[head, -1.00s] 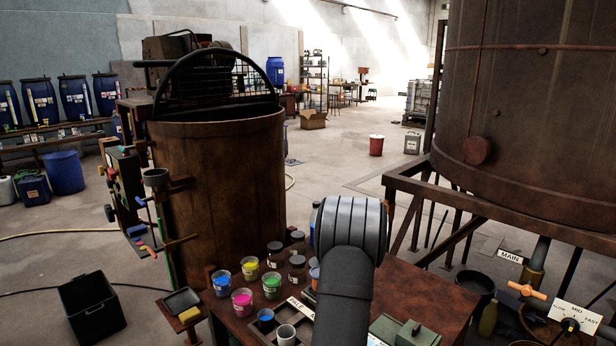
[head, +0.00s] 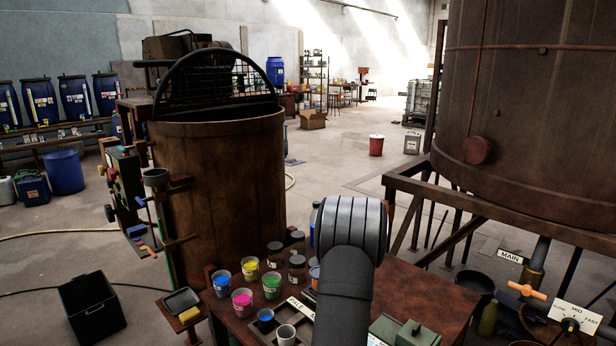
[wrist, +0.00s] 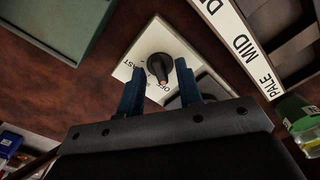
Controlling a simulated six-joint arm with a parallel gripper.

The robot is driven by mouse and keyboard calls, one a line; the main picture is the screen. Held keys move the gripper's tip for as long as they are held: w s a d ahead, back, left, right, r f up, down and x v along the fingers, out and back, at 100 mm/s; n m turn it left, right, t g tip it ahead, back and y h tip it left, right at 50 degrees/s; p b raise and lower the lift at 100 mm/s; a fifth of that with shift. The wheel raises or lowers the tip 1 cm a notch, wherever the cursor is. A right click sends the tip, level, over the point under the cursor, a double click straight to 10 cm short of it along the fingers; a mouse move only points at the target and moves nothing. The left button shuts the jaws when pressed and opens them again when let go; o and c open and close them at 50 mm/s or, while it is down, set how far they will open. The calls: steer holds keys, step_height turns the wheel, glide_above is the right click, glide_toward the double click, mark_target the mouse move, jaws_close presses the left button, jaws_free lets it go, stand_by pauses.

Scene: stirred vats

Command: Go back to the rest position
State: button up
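My gripper (wrist: 160,95) shows in the wrist view as two blue fingers standing apart with nothing between them. The fingers look clear of the knob, though the exact gap is hard to judge. In the head view my dark arm (head: 345,285) rises in front of the rusty bench (head: 430,297), and the gripper itself is hidden there.
Several paint pots, including a pink one (head: 242,302), stand left of my arm. A green box (head: 415,334) sits to its right. A rusty vat (head: 225,190) stands at left and a large raised tank (head: 535,110) at right. Open floor lies behind the bench.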

step_height(320, 180, up, 14)
steer(key=n, duration=0.1)
steer(key=shift+f, duration=0.15)
stand_by(0.6)
stand_by(1.0)
